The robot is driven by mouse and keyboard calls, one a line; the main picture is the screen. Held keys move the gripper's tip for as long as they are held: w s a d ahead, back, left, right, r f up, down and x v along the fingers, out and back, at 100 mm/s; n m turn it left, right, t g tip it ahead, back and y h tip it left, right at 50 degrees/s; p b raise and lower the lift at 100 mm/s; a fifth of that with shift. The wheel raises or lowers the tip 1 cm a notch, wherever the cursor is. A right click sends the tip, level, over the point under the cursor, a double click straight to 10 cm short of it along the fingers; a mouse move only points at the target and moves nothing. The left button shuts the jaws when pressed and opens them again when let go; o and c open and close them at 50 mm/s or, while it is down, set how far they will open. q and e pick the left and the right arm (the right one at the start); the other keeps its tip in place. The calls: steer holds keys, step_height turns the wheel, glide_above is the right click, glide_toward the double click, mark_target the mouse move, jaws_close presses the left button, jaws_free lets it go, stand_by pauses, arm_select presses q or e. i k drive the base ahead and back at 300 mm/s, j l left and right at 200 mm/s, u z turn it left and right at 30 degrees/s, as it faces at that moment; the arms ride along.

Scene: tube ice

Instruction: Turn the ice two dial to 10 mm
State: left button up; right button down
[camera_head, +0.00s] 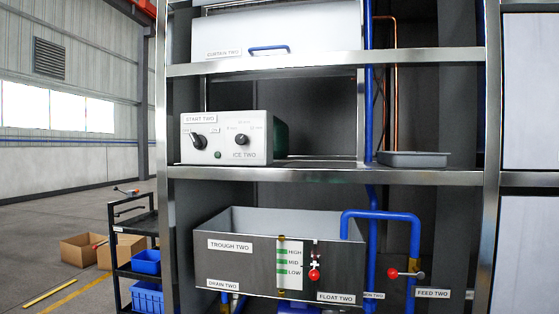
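The ice two control box (228,137) sits on the middle shelf, a white-fronted box with a dark green side. It carries the labels START TWO and ICE TWO. The ice two dial (241,139) is a small black knob at the right of its front, with small printed marks around it that are too small to read surely. A larger black start knob (198,141) is at the left, turned at a slant. A small green button (217,155) is between and below them. Neither of my grippers shows in the head view.
A metal frame shelf (330,174) runs below the box, with a grey tray (413,158) at its right. Trough two (232,270), with blue pipes (372,215) and red-handled valves, is below. A black cart (125,228) with blue bins and cardboard boxes (84,249) stand at left.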

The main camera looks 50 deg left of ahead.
mark_target(240, 139)
steer(key=u, duration=1.85)
